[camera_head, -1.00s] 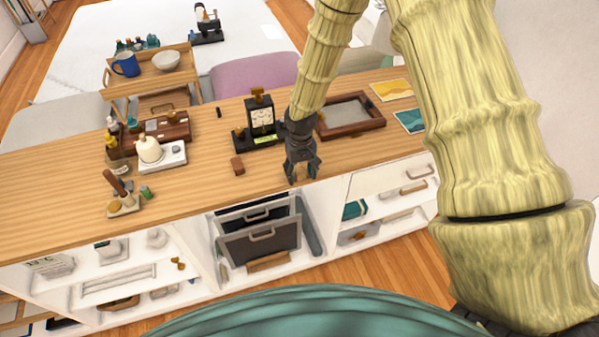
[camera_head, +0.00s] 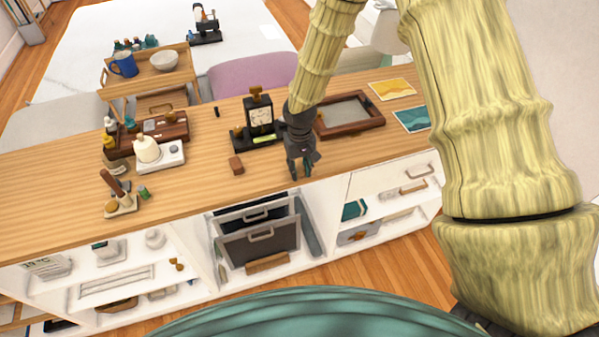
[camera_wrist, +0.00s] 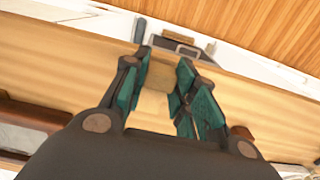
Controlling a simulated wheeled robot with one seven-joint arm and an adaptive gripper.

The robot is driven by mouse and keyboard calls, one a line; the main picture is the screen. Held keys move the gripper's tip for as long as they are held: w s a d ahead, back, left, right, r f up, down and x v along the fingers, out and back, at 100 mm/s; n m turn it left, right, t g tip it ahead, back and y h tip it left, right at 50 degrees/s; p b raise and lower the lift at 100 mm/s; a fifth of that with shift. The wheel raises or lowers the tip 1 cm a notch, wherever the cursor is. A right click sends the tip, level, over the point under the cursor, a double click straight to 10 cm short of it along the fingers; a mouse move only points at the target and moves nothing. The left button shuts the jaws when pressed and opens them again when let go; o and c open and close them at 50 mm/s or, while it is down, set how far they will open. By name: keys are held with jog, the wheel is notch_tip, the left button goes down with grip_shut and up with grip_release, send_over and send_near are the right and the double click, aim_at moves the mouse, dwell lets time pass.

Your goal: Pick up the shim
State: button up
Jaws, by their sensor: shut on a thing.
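My gripper (camera_head: 301,172) is low over the front part of the wooden counter, right of the small reddish-brown block. In the wrist view my gripper (camera_wrist: 160,80) has its teal-lined fingers on both sides of a small tan wooden piece, the shim (camera_wrist: 158,76), and is shut on it.
The reddish-brown block (camera_head: 236,165) lies left of my gripper. A black clock stand (camera_head: 260,122) is behind it, and a brown framed tray (camera_head: 349,115) is behind right. A white device (camera_head: 158,154) stands farther left. Open shelves lie below the counter's front edge.

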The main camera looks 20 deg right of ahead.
jog(key=shift+r+b, duration=0.5)
jog(key=shift+r, duration=0.35)
jog(key=s+r+b, duration=0.1)
jog(key=s+b, duration=0.4)
jog(key=s, duration=1.1)
jog(key=shift+d+r, duration=0.35)
